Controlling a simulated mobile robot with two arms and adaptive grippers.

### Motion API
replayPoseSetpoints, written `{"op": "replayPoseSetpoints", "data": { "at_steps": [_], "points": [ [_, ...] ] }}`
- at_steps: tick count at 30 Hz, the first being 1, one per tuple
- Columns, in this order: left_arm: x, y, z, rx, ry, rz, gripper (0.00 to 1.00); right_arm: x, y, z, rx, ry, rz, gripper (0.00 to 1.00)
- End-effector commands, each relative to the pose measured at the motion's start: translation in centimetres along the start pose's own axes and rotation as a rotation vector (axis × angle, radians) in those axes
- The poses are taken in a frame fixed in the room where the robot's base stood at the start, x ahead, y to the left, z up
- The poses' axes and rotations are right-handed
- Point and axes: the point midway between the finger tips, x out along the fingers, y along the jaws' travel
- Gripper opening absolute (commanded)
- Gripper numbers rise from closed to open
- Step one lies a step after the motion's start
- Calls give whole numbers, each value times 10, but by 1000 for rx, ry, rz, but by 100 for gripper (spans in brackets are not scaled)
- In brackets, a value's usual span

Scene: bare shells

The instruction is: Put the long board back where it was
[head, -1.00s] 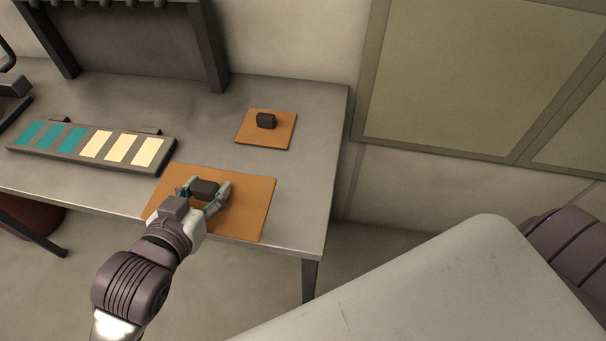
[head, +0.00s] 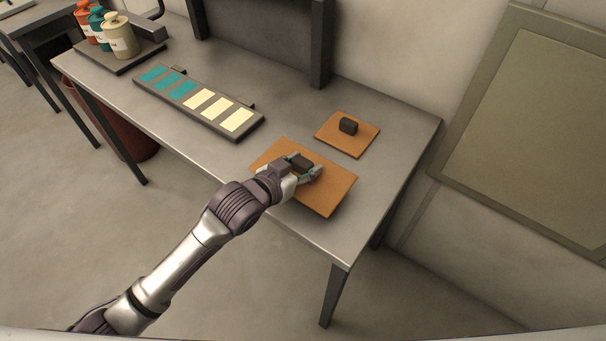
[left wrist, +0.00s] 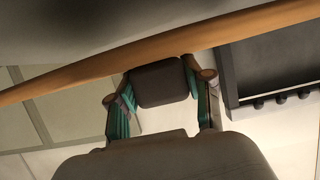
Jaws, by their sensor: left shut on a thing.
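The long board (head: 328,194) is a flat orange-brown rectangle with a dark block handle (left wrist: 160,84) on top. In the head view it is at the table's near right part. My left gripper (head: 305,166) is shut on that handle, one finger on each side. In the left wrist view the board (left wrist: 85,73) shows nearly edge-on as an orange band beyond the handle. A shadow lies along its right edge; I cannot tell whether it touches the table or is slightly above. My right gripper is not in view.
A smaller orange board (head: 352,143) with a dark knob lies behind it on the grey table (head: 395,160). A grey strip with teal and cream patches (head: 170,107) lies to the left. Several bottles (head: 119,37) stand at the far left. A dark rack upright (head: 321,50) stands behind.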

Motion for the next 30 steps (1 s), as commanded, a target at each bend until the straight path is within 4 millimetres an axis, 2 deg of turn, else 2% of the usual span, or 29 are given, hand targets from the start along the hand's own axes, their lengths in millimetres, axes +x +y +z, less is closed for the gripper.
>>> {"op": "replayPoseSetpoints", "data": {
  "at_steps": [2, 10, 22, 23, 27, 30],
  "points": [
    [3, -1, 2, 0, 1, 0, 6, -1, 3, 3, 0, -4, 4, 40],
    [16, -1, 34, -1, -1, 0, 6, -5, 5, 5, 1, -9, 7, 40],
    [18, -1, 41, 0, 1, 0, 6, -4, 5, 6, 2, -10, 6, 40],
    [19, -1, 41, 0, 0, 0, 52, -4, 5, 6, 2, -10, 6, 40],
    [18, -1, 41, 0, 0, 0, 76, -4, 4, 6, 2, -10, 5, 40],
    [18, -1, 41, 0, 0, 0, 76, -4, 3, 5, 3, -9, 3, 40]
  ]
}}
